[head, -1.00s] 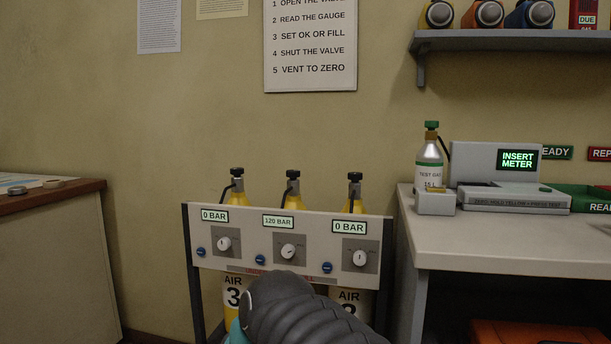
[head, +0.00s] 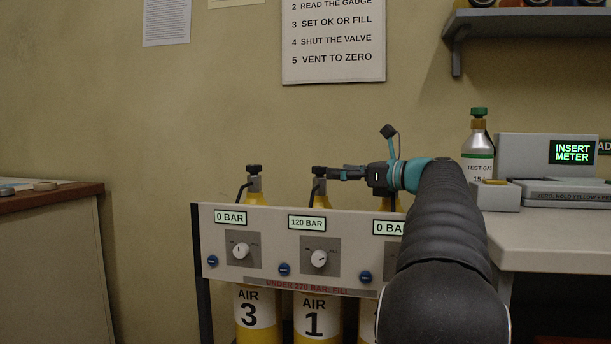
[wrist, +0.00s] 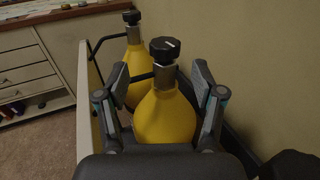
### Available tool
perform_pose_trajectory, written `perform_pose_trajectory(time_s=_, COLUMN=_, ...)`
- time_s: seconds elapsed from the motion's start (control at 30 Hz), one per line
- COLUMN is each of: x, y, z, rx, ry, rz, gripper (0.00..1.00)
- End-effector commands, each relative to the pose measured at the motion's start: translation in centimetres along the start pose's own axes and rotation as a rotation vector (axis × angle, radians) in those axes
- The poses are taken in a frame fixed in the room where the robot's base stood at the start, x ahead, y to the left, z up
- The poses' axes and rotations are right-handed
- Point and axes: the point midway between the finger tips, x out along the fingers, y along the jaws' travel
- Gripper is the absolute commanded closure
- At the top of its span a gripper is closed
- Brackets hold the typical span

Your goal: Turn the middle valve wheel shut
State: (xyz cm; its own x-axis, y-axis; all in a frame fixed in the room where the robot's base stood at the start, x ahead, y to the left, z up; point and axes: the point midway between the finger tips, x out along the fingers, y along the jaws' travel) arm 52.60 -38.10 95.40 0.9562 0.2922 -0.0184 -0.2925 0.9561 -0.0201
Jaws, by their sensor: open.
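The middle valve wheel (head: 319,170) is a black knob on top of the yellow middle cylinder, marked AIR 1 (head: 315,318). My gripper (head: 337,174) comes in from the right, roughly level with the wheel, its tips close to it. In the wrist view the wheel (wrist: 164,49) stands above and between the open fingers of my gripper (wrist: 161,80). I cannot tell whether a finger touches it. The middle gauge (head: 307,223) reads 120 BAR. The right valve is hidden behind my arm.
The left cylinder's valve wheel (head: 254,169) stands beyond the middle one. The rack panel (head: 270,265) carries several dials and blue buttons below the valves. A wall is close behind. A test gas bottle (head: 479,148) stands on the bench at right.

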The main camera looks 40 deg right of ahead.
Motion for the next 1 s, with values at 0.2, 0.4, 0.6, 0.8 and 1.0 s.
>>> perform_pose_trajectory(time_s=0.2, x=1.0, y=-0.7, z=0.2, rx=0.024, ry=-0.021, rz=-0.002, gripper=0.32)
perform_pose_trajectory(time_s=0.4, x=4.0, y=-0.6, z=0.3, rx=0.022, ry=-0.019, rz=-0.002, gripper=0.32)
perform_pose_trajectory(time_s=0.6, x=6.2, y=-0.6, z=0.4, rx=0.021, ry=-0.019, rz=-0.003, gripper=0.32)
perform_pose_trajectory(time_s=0.8, x=7.0, y=-0.7, z=0.4, rx=0.021, ry=-0.019, rz=-0.005, gripper=0.32)
perform_pose_trajectory(time_s=1.0, x=7.0, y=-0.7, z=0.4, rx=0.021, ry=-0.018, rz=-0.005, gripper=0.32)
